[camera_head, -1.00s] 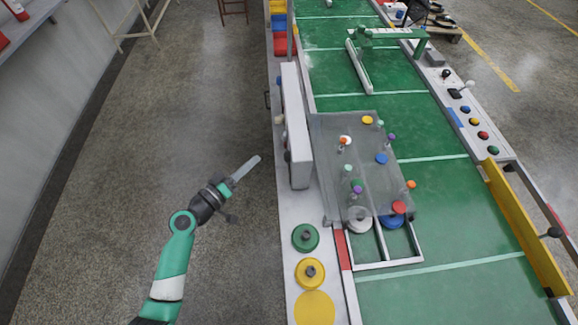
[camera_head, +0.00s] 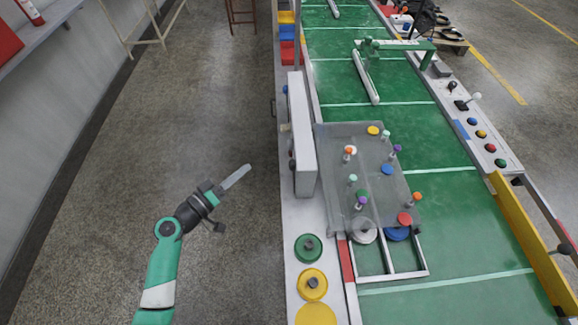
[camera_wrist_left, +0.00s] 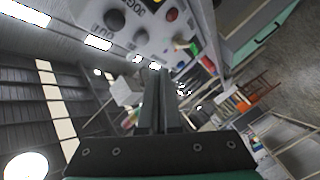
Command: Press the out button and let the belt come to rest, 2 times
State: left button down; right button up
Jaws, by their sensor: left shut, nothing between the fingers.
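My left gripper (camera_head: 236,177) is shut and empty, over the floor to the left of the white control box (camera_head: 303,145), with a gap between them. The left wrist view shows its closed fingers (camera_wrist_left: 159,105) pointing toward the box's panel (camera_wrist_left: 145,38). On that panel, a dark round button (camera_wrist_left: 115,20) sits beside lettering that seems to read OUT. A red button (camera_wrist_left: 172,14) is further right. In the head view the buttons show only edge-on. The green belt (camera_head: 460,235) with pale cross stripes runs to the right of the box. My right gripper is not in view.
A grey see-through plate (camera_head: 335,165) with several coloured pegs and discs stands over the belt. Green (camera_head: 308,247) and yellow (camera_head: 312,284) round pieces sit on the near ledge. A yellow rail (camera_head: 525,240) edges the belt's right.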

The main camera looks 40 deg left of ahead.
aim_at(292, 165)
pick_arm(q)
jog(key=shift+w, duration=0.1)
jog(key=w+d+p, duration=0.2)
jog(key=w+d, duration=0.3)
jog(key=d, duration=0.1)
jog(key=shift+w+d, duration=0.25)
jog(key=shift+d, duration=0.15)
jog(key=shift+w+d, duration=0.1)
jog(key=shift+d, duration=0.05)
dwell(1.8)
jog(key=shift+w+d, duration=0.2)
